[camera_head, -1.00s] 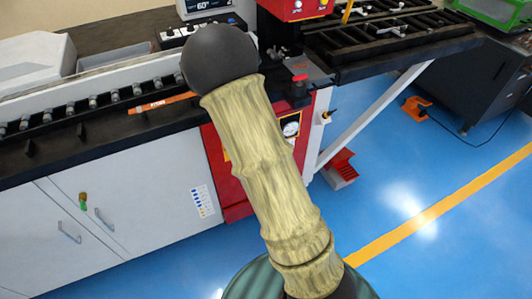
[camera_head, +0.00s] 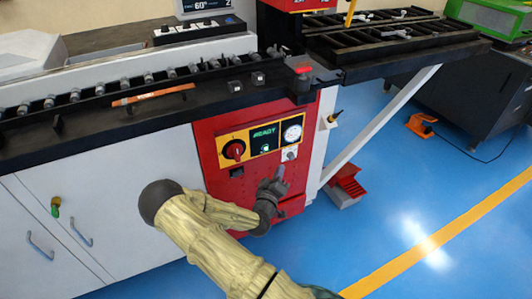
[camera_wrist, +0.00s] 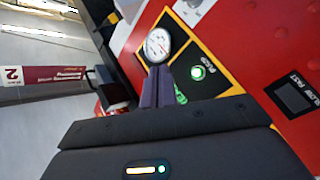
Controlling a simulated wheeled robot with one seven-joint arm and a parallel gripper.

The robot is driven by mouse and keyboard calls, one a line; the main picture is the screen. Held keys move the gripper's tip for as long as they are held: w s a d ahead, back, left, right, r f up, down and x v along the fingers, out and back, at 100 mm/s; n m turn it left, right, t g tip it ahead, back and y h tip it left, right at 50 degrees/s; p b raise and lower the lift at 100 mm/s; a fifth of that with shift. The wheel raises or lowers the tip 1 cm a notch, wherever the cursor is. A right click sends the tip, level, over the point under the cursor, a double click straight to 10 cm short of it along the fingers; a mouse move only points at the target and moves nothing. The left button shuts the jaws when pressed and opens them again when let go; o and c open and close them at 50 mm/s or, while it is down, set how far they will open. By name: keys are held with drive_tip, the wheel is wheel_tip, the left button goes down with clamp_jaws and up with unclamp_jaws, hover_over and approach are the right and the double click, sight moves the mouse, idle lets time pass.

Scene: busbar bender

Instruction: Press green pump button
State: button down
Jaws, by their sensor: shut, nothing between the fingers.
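The green pump button (camera_head: 265,148) is a small lit green round button on the black, yellow-edged control panel of the red machine front. It sits just below the green READY display. In the wrist view the green button (camera_wrist: 198,72) shows clear, to the right of my fingertips. My gripper (camera_head: 281,172) is shut and empty, in front of the red front, a little below and right of the button in the head view. In the wrist view my gripper (camera_wrist: 158,86) points up at the panel and partly hides the green display (camera_wrist: 181,95). I cannot tell the exact gap to the panel.
A round gauge (camera_head: 292,133) is right of the display, with a small plate and knob (camera_head: 290,155) below it. A red rotary switch (camera_head: 234,150) is to the left. The black bench edge (camera_head: 130,130) overhangs above.

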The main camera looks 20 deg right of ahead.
sight(265, 148)
drive_tip(key=shift+w, duration=0.15)
drive_tip(key=w+b, duration=0.2)
drive_tip(key=w, duration=0.6)
drive_tip(key=shift+w+a+b, duration=0.15)
drive_tip(key=shift+w+b, duration=0.1)
drive_tip(key=shift+b, duration=0.05)
idle(1.9)
drive_tip(key=shift+w+b, duration=0.3)
drive_tip(key=shift+w, duration=0.15)
drive_tip(key=shift+w, duration=0.45)
idle(0.6)
drive_tip(key=shift+s, duration=0.9)
drive_tip(key=shift+s, duration=0.1)
